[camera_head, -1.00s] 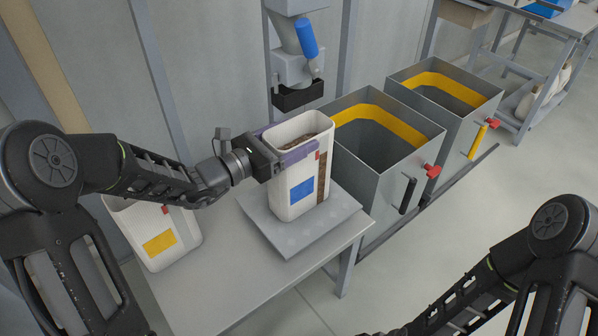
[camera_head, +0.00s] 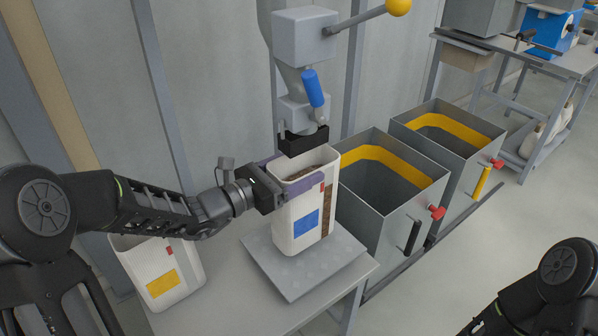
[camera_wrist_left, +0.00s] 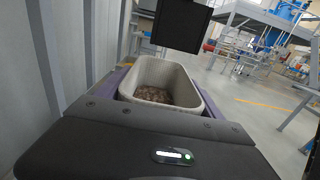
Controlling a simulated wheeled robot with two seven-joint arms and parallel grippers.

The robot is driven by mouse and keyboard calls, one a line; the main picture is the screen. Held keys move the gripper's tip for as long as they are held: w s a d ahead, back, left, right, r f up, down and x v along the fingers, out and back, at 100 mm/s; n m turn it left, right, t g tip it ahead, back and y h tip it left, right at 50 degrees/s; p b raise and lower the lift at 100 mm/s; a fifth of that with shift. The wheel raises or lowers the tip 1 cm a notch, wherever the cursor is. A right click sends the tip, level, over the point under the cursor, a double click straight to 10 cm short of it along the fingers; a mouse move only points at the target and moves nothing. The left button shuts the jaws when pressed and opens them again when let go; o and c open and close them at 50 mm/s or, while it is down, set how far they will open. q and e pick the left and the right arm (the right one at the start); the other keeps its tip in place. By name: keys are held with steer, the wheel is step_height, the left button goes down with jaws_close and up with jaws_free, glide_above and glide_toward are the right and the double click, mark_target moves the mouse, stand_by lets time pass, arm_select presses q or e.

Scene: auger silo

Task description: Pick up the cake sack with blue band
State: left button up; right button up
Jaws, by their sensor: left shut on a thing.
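My left gripper (camera_head: 293,180) is shut on a white bin with a blue label (camera_head: 306,226), its purple fingers along the bin's upper sides. The bin is upright over a grey plate (camera_head: 335,268); I cannot tell whether it touches it. Brown material shows inside the bin, also in the left wrist view (camera_wrist_left: 160,75). Pale sack-like shapes (camera_head: 537,138) lie on the lower shelf of the far right bench; I cannot make out a blue band on them. My right arm shows at the lower right, but its gripper is out of view.
A spout with a black mouth (camera_head: 303,141) hangs just above the bin. A white bin with a yellow label (camera_head: 160,280) stands at the left. Two open grey hoppers with yellow bands (camera_head: 378,218) (camera_head: 468,170) stand at the right. The floor at the far right is clear.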

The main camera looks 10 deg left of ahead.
mark_target(267, 172)
arm_select(q)
steer(key=p+v, duration=0.1)
steer(key=v, duration=1.6)
steer(key=shift+s+a+p, duration=0.25)
steer(key=shift+s+p, duration=0.05)
steer(key=w+d+n+t+y, duration=0.1)
steer(key=w+d, duration=0.1)
steer(key=w, duration=0.2)
steer(key=w+d+n+t+y, duration=0.1)
steer(key=w+d+y, duration=0.1)
steer(key=w, duration=0.2)
steer(key=w+d+r+n+t+y, duration=0.1)
steer(key=w+n+y, duration=0.1)
steer(key=w, duration=0.2)
steer(key=shift+w+d+r, duration=0.1)
steer(key=shift+w+d, duration=0.05)
steer(key=shift+d, duration=0.25)
steer(key=shift+w+d+f+n+y, duration=0.3)
steer(key=shift+w+d+y, duration=0.15)
steer(key=shift+y, duration=0.25)
steer(key=shift+t, duration=0.3)
steer(key=shift+s+a, duration=0.1)
steer(key=shift+a, duration=0.1)
